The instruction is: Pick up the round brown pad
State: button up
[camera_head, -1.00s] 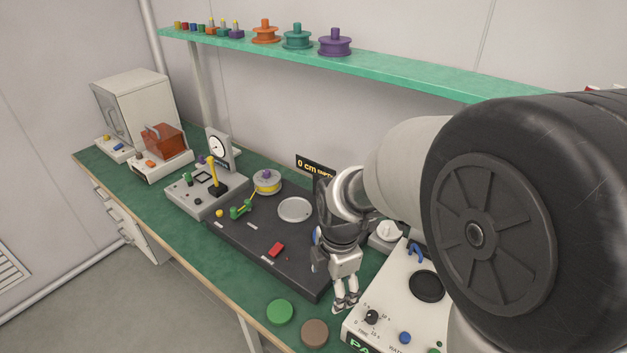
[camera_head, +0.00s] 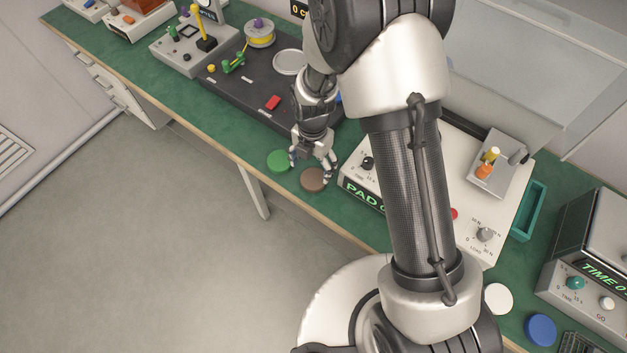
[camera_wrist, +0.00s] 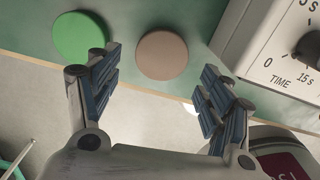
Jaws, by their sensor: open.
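The round brown pad (camera_head: 313,179) lies flat on the green bench top near its front edge. In the wrist view the brown pad (camera_wrist: 162,55) is fully visible, ahead of the gap between the fingers. My gripper (camera_head: 313,170) is open and empty, and hangs above the bench by the brown pad, with one finger partly in front of it. In the wrist view my gripper (camera_wrist: 160,85) shows its two blue-padded fingers spread wide, one to each side of the pad. I cannot tell its exact height above the pad.
A round green pad (camera_head: 279,160) lies just left of the brown one. A white device with a time knob (camera_head: 366,163) stands close on the right. A dark platform (camera_head: 232,88) lies behind. White (camera_head: 498,298) and blue (camera_head: 540,329) pads lie far right.

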aim_at(314, 178)
jog(key=shift+d+f+b, duration=0.1)
jog(key=shift+f+b, duration=1.05)
jog(key=shift+f, duration=1.9)
jog(key=shift+s+r, duration=0.1)
jog(key=shift+c, duration=0.3)
jog(key=c, duration=0.8)
